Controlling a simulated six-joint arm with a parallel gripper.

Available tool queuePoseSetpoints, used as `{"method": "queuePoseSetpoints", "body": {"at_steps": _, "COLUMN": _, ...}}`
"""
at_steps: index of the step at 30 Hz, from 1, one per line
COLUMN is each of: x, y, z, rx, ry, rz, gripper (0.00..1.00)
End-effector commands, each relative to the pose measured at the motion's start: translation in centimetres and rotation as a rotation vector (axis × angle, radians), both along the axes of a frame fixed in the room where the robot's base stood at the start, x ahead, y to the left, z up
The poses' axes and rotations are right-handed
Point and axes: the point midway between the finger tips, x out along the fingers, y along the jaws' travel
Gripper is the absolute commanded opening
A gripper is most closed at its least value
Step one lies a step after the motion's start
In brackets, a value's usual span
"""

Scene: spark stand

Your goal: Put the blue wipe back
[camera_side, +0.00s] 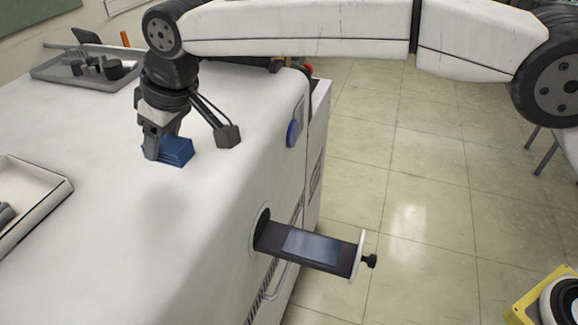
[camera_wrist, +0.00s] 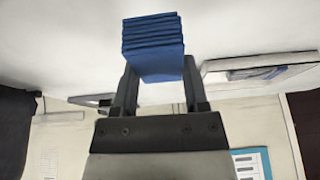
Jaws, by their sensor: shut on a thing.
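The blue wipe (camera_side: 176,152) is a folded, layered blue block on the white top of the machine. In the side view my gripper (camera_side: 158,148) points down at it from above, with its fingers at the left part of the wipe. In the wrist view the blue wipe (camera_wrist: 153,48) sits between the two fingers of my gripper (camera_wrist: 157,88), its layers seen edge-on. My gripper is shut on it. The near finger hides part of the wipe in the side view. I cannot tell whether the wipe touches the surface.
A grey tray (camera_side: 92,76) with small dark parts stands at the back left. A white tray (camera_side: 55,190) is at the left edge. A dark drawer (camera_side: 275,238) with a bluish plate sticks out of the machine's front. The white top around my gripper is mostly clear.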

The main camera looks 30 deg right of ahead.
Motion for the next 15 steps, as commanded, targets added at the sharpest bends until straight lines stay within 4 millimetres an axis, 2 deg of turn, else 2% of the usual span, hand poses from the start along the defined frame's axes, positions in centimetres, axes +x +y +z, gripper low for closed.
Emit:
{"method": "queuePoseSetpoints", "body": {"at_steps": 9, "x": 0.0, "y": 0.0, "z": -2.7, "rx": -0.001, "ry": 0.001, "rz": 0.0, "gripper": 0.0}}
{"method": "queuePoseSetpoints", "body": {"at_steps": 15, "x": 0.0, "y": 0.0, "z": -3.7, "rx": -0.001, "ry": 0.001, "rz": 0.0, "gripper": 0.0}}
